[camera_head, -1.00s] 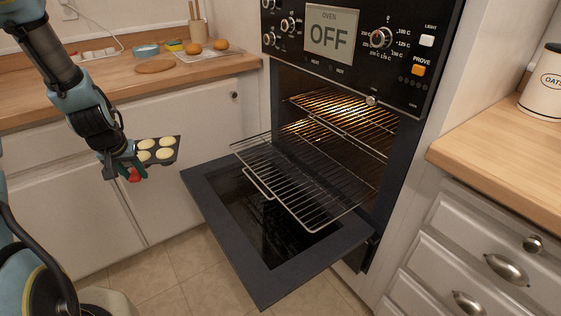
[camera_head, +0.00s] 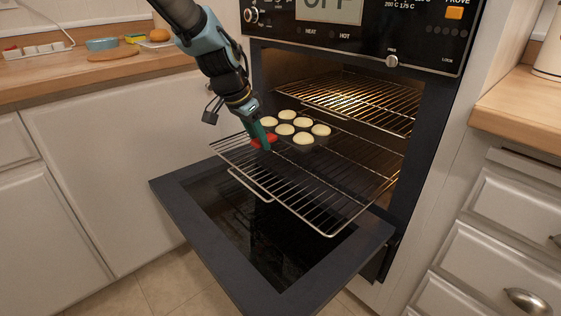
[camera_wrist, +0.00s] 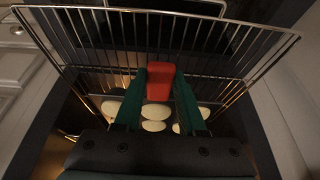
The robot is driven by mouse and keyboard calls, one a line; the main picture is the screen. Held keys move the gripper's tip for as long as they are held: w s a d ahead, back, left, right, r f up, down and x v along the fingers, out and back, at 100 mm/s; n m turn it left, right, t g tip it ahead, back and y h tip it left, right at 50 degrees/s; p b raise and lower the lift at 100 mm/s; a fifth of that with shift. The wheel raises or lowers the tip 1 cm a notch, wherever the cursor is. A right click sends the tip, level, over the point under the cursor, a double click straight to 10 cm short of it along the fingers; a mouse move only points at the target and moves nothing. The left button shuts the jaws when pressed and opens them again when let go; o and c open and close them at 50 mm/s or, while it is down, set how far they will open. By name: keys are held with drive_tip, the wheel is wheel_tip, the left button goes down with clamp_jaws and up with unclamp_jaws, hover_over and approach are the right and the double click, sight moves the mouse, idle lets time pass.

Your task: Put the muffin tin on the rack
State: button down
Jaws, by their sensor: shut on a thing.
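The dark muffin tin (camera_head: 286,141) holds several pale yellow muffins. In the head view it is above the pulled-out lower wire rack (camera_head: 335,190), toward its oven end; I cannot tell whether it touches the wires. My gripper (camera_head: 264,141) is shut on the tin's near left edge, by a red part between the fingers. In the wrist view my gripper's green fingers (camera_wrist: 160,95) flank the red piece. Pale muffins (camera_wrist: 150,112) show between and beside the fingers, and most of the tin is hidden. The rack (camera_wrist: 220,58) spans the upper part of that view.
The oven door (camera_head: 250,268) is folded down below the rack. A second wire rack (camera_head: 365,100) is inside the lit oven, above and behind the tin. Wooden counters stand left (camera_head: 95,72) and right (camera_head: 520,108). The front half of the lower rack is clear.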

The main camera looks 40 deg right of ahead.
drive_tip(key=shift+f, duration=3.9)
drive_tip(key=shift+c, duration=2.4)
unclamp_jaws()
drive_tip(key=shift+f+b, duration=0.15)
drive_tip(key=shift+b, duration=0.15)
drive_tip(key=v, duration=1.2)
drive_tip(key=shift+p, duration=0.45)
